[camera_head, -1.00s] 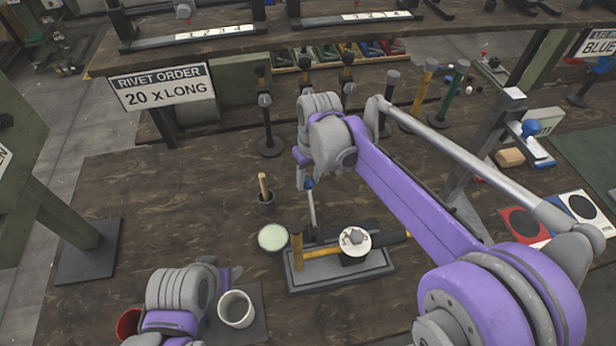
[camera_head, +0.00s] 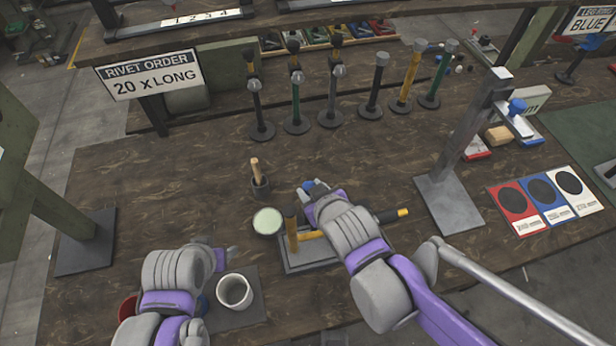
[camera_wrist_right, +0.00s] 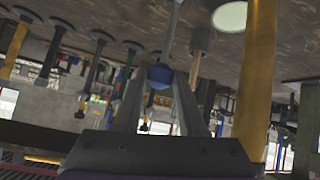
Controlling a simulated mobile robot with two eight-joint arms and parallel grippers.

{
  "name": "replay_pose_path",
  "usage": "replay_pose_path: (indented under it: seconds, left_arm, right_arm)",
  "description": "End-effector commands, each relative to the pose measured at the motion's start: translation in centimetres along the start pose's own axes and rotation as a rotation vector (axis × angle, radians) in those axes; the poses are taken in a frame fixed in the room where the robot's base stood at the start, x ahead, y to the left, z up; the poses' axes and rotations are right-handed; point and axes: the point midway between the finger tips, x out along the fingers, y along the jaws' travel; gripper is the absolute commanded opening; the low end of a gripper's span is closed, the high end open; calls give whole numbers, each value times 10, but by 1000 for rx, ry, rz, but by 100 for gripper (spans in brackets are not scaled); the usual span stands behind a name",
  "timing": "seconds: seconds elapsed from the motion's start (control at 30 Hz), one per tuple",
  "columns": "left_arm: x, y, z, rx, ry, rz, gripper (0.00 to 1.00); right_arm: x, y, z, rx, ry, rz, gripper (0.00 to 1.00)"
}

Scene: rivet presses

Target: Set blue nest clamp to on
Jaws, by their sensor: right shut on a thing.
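The blue ball knob (camera_head: 307,184) of a thin lever shows at the tip of my right gripper (camera_head: 311,190). In the right wrist view the knob (camera_wrist_right: 160,76) sits between the fingers, with its grey rod (camera_wrist_right: 173,28) running up out of the picture. My right gripper is shut on this knob. The lever belongs to a small grey fixture (camera_head: 298,266) with a yellow post (camera_head: 290,228) and a yellow-ended bar. My right arm hides the lever's lower part and the fixture's round nest. My left gripper (camera_head: 224,258) is low at the left, its fingers unclear.
A white cup (camera_head: 235,291) is beside my left gripper. Several upright tools stand behind; a grey column (camera_head: 460,150) stands right.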

Motion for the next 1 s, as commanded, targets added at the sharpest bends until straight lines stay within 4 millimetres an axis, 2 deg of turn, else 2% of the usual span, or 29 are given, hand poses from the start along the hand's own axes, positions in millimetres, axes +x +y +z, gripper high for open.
replay_pose_path:
  seconds: [0.1,0.3,0.9,0.93,1.0]
  left_arm:
    - [-1,0,-1,0,1,0,64]
    - [-2,0,-2,0,2,0,64]
    - [-2,0,-2,0,2,0,64]
    - [-2,0,-2,0,2,0,64]
    - [-2,0,-2,0,2,0,64]
  right_arm:
    - [-6,-2,6,-5,57,15,0]
    - [-12,-5,14,-4,49,13,0]
    - [-14,-7,21,-2,41,12,0]
    - [-14,-7,22,-2,41,12,42]
    - [-14,-7,21,-2,42,12,54]
